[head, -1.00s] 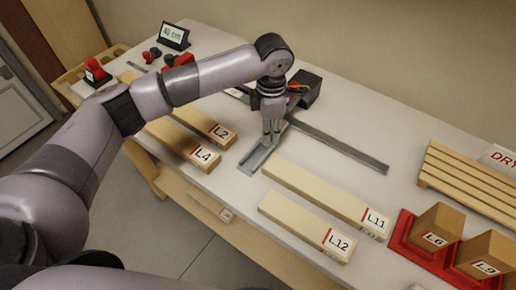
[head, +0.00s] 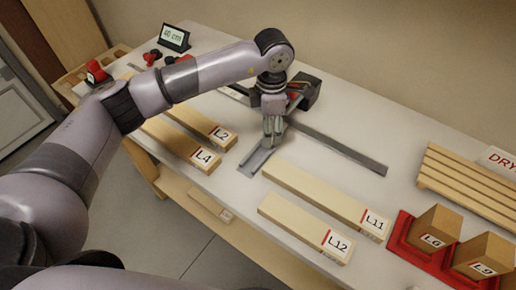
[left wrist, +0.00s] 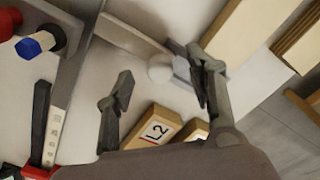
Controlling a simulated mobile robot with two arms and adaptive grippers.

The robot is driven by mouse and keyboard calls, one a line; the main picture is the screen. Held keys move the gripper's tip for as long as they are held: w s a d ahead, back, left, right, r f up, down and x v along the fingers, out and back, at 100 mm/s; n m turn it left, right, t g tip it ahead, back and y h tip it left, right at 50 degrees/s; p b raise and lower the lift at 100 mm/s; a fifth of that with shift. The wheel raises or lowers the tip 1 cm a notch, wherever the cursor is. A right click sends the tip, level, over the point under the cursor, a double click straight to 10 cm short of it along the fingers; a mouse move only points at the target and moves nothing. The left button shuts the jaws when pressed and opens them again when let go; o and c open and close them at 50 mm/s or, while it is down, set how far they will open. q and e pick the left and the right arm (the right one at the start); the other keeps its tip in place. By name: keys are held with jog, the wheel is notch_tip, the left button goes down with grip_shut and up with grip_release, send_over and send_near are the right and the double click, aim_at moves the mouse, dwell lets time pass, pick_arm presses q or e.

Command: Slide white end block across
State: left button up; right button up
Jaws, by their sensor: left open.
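My left gripper (head: 272,138) is open and points down over the grey metal channel (head: 256,161) in the middle of the bench. In the left wrist view its two fingers (left wrist: 160,72) stand apart. A small pale, rounded piece (left wrist: 160,68) lies between them, beside a grey metal part; the fingers do not appear closed on it. I cannot tell for sure that this is the white end block. In the head view the gripper hides that spot. My right gripper is not in view.
A long dark rail (head: 335,150) runs to the right. Boards L2 (head: 205,126), L4 (head: 180,143), L11 (head: 325,197) and L12 (head: 300,224) lie around the channel. A red tray (head: 420,258) holds wooden blocks. A display (head: 174,38) reads 40 cm.

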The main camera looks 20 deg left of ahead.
pick_arm(q)
notch_tip(320, 180, up, 7)
jog(key=p, duration=0.2)
jog(key=shift+r+p, duration=0.15)
jog(key=shift+p, duration=0.25)
jog(key=shift+s, duration=0.1)
dwell(0.3)
